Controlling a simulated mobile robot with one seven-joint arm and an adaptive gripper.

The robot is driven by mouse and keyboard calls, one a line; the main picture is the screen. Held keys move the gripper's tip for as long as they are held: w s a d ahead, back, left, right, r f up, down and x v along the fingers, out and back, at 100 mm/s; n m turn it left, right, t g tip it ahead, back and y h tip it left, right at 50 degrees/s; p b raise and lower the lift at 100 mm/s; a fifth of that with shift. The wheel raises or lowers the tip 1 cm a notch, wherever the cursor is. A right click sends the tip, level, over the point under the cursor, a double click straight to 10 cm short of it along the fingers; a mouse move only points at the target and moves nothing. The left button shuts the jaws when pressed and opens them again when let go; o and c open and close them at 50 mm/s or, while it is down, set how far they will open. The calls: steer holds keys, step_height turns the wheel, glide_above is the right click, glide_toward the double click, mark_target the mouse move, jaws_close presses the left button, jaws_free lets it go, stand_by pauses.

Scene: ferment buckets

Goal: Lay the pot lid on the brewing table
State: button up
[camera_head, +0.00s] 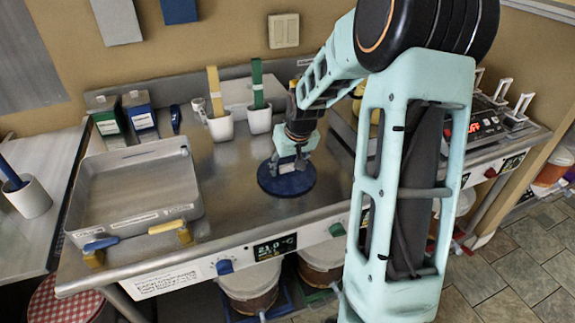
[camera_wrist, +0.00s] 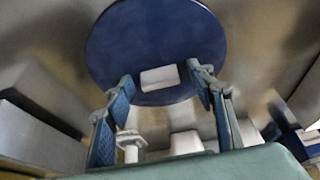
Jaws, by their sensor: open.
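A round dark blue pot lid (camera_head: 287,188) lies flat on the steel brewing table (camera_head: 240,215), right of the middle. It fills the upper middle of the wrist view (camera_wrist: 155,40), with a pale block-like knob (camera_wrist: 160,77) near its lower edge. My gripper (camera_head: 291,160) is over the lid, pointing down. In the wrist view its two blue-padded fingers (camera_wrist: 160,84) are spread to either side of the knob, with gaps visible. The gripper is open and holds nothing. Whether the fingertips touch the lid cannot be told.
A large metal tray (camera_head: 135,205) stands at left on the table, with a blue-and-yellow handled tool (camera_head: 140,235) at its front. Two white cups (camera_head: 220,127) with green and yellow strips stand behind. Blue and green boxes (camera_head: 140,115) stand back left. Buckets (camera_head: 250,285) sit below.

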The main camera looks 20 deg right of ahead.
steer(key=shift+r, duration=0.25)
steer(key=v, duration=1.1)
steer(key=shift+s+r+p, duration=0.15)
steer(key=shift+r+p, duration=0.25)
steer(key=shift+p, duration=0.05)
